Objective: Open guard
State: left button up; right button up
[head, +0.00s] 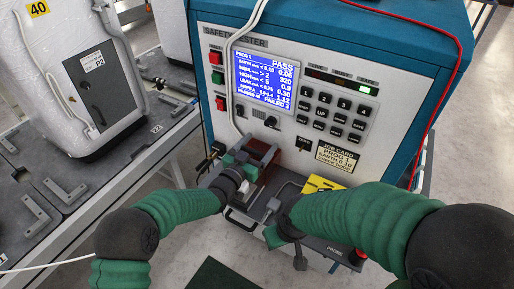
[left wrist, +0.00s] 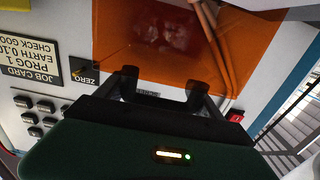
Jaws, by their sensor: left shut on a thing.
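The guard is an orange see-through panel (head: 266,168) low on the front of the safety tester (head: 300,110). In the left wrist view the guard (left wrist: 150,35) fills the top middle, and the picture is upside down. My left gripper (head: 241,170) is at the guard and shut on it; in the left wrist view its two dark fingers (left wrist: 164,88) reach to the guard's near edge. The exact grip point is hidden. My right gripper (head: 278,232) is low in front of the tester, right of the guard, and its fingers are not clear.
The tester's screen (head: 263,77) reads PASS, and a green light (head: 368,90) is lit. A yellow label (head: 322,184) and a red knob (head: 358,257) are at the right. A white appliance (head: 80,70) stands on the left bench. Cables hang in front of the tester.

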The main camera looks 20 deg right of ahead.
pick_arm(q)
jog(key=o, duration=1.6)
jog(key=shift+s, duration=0.1)
jog(key=shift+o, duration=1.1)
jog(key=shift+r, duration=0.15)
jog(key=shift+d, duration=0.25)
jog(key=shift+a, duration=0.2)
jog(key=shift+s+a, duration=0.1)
jog(key=shift+a, duration=0.1)
jog(key=p+v, duration=0.1)
jog(key=v, duration=1.5)
jog(key=shift+s, duration=0.15)
jog(key=shift+a+f, duration=0.1)
jog(key=shift+f, duration=0.15)
